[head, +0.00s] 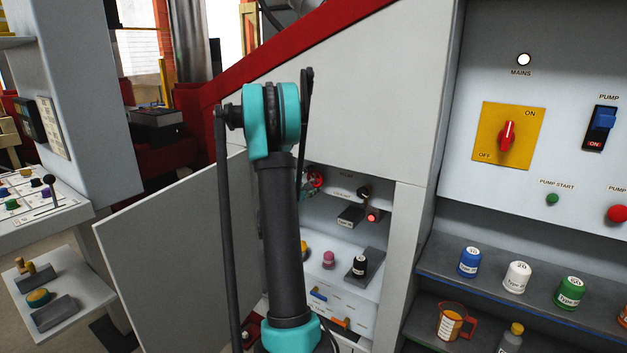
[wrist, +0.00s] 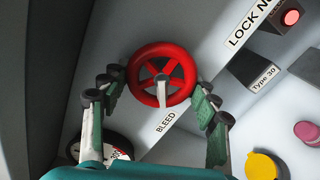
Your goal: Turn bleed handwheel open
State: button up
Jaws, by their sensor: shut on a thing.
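The red bleed handwheel (wrist: 175,67) has spokes and a grey hub, and sits on the pale panel above the label BLEED (wrist: 166,122) in the wrist view. My gripper (wrist: 162,80) has one finger on each side of the wheel and is shut on its rim. In the head view the handwheel (head: 318,179) shows small inside the open cabinet, partly hidden by my arm. My gripper is mostly hidden there too.
A round gauge (wrist: 115,148) sits lower left of the wheel, partly covered by my gripper. A lit red lamp (wrist: 291,17), a dark Type 30 block (wrist: 252,70), a yellow knob (wrist: 262,166) and a pink knob (wrist: 307,132) lie right. The open cabinet door (head: 170,250) stands left of my arm.

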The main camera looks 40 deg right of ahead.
jog(key=n, duration=0.4)
jog(key=shift+s+f+n, duration=0.1)
jog(key=shift+f+n, duration=0.05)
jog(key=shift+n, duration=0.15)
jog(key=n, duration=0.4)
jog(key=shift+s+f, duration=0.1)
jog(key=shift+n, duration=0.3)
jog(key=o, duration=1.2)
jog(key=shift+c, duration=0.2)
jog(key=shift+d, duration=0.1)
jog(key=v, duration=1.2)
